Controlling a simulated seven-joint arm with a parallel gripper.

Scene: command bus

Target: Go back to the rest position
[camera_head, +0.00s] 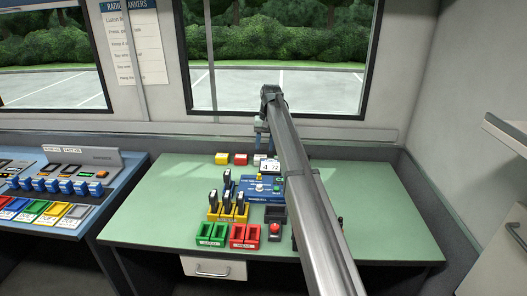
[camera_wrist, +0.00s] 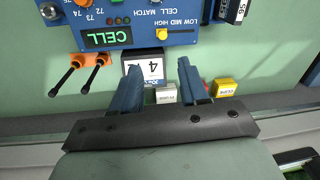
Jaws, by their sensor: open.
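My gripper (camera_head: 262,135) hangs over the back part of the green desk (camera_head: 150,215), with my arm reaching forward from the lower right. In the wrist view its two blue fingers (camera_wrist: 157,72) are apart with nothing held between them. A small black block with a white face marked 4 (camera_wrist: 144,73) lies beyond and between the fingers. The same white face shows in the head view (camera_head: 269,165). A blue panel (camera_wrist: 165,32) with a CELL display lies beyond the fingers.
Yellow (camera_head: 222,158) and red (camera_head: 240,159) blocks sit at the desk's back. A yellow holder (camera_head: 229,214) carries black handsets. Green (camera_head: 211,234) and red (camera_head: 245,236) trays stand in front. A blue console (camera_head: 60,200) is at left. The desk's left part is clear.

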